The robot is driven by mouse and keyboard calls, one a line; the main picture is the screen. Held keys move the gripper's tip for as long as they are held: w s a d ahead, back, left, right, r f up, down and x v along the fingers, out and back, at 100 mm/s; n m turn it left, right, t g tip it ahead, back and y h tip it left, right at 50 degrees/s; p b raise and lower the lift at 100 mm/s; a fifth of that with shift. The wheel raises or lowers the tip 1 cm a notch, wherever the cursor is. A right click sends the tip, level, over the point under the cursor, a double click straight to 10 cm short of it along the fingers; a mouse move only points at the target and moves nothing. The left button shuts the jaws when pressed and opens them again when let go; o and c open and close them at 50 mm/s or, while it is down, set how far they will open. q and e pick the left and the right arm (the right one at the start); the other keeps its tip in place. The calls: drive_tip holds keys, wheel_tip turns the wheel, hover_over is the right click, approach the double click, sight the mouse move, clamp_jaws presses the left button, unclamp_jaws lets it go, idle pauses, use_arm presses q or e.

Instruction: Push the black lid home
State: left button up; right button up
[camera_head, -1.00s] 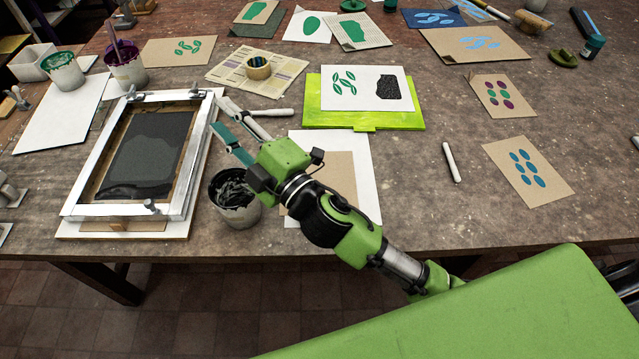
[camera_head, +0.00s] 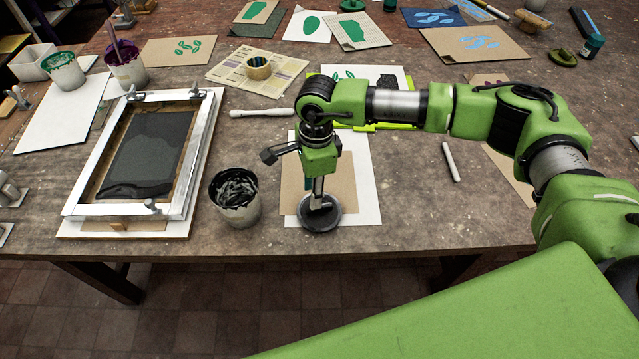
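The black lid (camera_head: 335,219) is a round dark disc over the front of a brown card and white sheet. I cannot tell whether it rests there or is slightly raised. My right gripper (camera_head: 318,205) points straight down at the lid, its fingertips at or touching its middle. The fingers are seen edge-on, so their opening and any grip are unclear. The grey tub (camera_head: 238,212) stands to the left of the lid, uncovered, with black ink (camera_head: 236,188) inside. My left gripper is not in view.
A white-framed hinged screen (camera_head: 203,150) lies left of the tub. A white-handled tool (camera_head: 262,113) lies behind the tub, and a white stick (camera_head: 450,162) lies to the right. My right arm spans the table's right side. Bare table shows at front right.

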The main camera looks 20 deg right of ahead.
sight(319, 210)
drive_tip(key=shift+w+d+h, duration=0.15)
drive_tip(key=shift+w+d, duration=0.05)
drive_tip(key=shift+d, duration=0.3)
drive_tip(key=shift+w+d+h, duration=0.15)
drive_tip(key=shift+d, duration=0.35)
wheel_tip(319, 210, down, 7)
drive_tip(key=b, duration=0.3)
drive_tip(key=shift+b, duration=0.3)
drive_tip(key=shift+a+f, duration=0.1)
drive_tip(key=shift+c, duration=0.9)
clamp_jaws()
